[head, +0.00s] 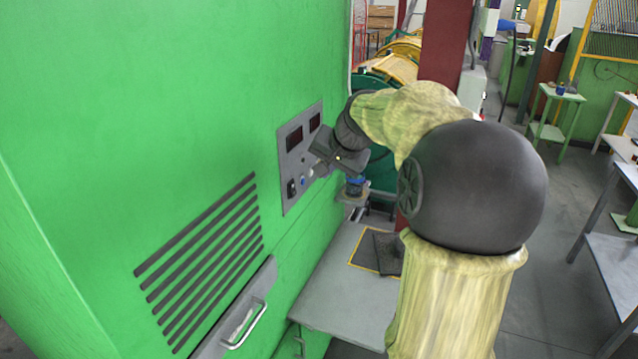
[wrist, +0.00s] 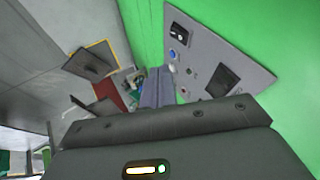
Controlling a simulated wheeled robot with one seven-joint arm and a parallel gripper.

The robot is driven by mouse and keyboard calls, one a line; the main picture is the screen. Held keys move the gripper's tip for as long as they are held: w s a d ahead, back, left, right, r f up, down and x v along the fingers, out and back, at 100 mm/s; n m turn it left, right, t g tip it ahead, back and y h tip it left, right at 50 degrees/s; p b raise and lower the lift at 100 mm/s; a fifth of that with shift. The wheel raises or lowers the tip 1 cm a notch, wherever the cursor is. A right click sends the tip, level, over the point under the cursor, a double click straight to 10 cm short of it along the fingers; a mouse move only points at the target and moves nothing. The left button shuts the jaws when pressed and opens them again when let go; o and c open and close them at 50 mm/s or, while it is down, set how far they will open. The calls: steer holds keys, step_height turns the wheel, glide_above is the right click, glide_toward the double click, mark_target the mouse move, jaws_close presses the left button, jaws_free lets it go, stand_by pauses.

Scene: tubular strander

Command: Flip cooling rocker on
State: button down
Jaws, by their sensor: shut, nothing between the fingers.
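A grey control panel (head: 285,160) is set in the green cabinet wall. A small black rocker-like switch (head: 292,188) is at its lower left corner; it also shows as a black block with white marks in the wrist view (wrist: 179,33). I take it for the cooling rocker, but labels and its on or off position cannot be read. My gripper (head: 315,154) is shut and empty, in front of the panel's right part. In the wrist view its fingers (wrist: 157,72) are together beside the panel edge, apart from the switch. My gripper hides part of the panel in the head view.
The panel also bears a blue button (wrist: 172,54), other small controls and dark displays (head: 295,137). Below are a vent grille (head: 205,260) and a metal handle (head: 245,325). A grey table (head: 345,300) with a dark yellow-edged mat stands right of the cabinet.

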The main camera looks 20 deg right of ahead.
steer(key=shift+s+r, duration=0.1)
steer(key=shift+r, duration=0.15)
steer(key=s+a+f+n+g, duration=0.2)
steer(key=s+a+f+n, duration=0.2)
steer(key=s+a+f, duration=0.3)
steer(key=s+a+f+n+g, duration=0.3)
steer(key=s+a+f, duration=0.5)
steer(key=s+f, duration=0.5)
step_height(320, 180, down, 2)
steer(key=shift+s+a+f+n+h, duration=0.15)
steer(key=shift+a+n+h, duration=0.2)
steer(key=shift+n, duration=0.55)
steer(key=shift+d, duration=0.1)
steer(key=shift+s, duration=0.1)
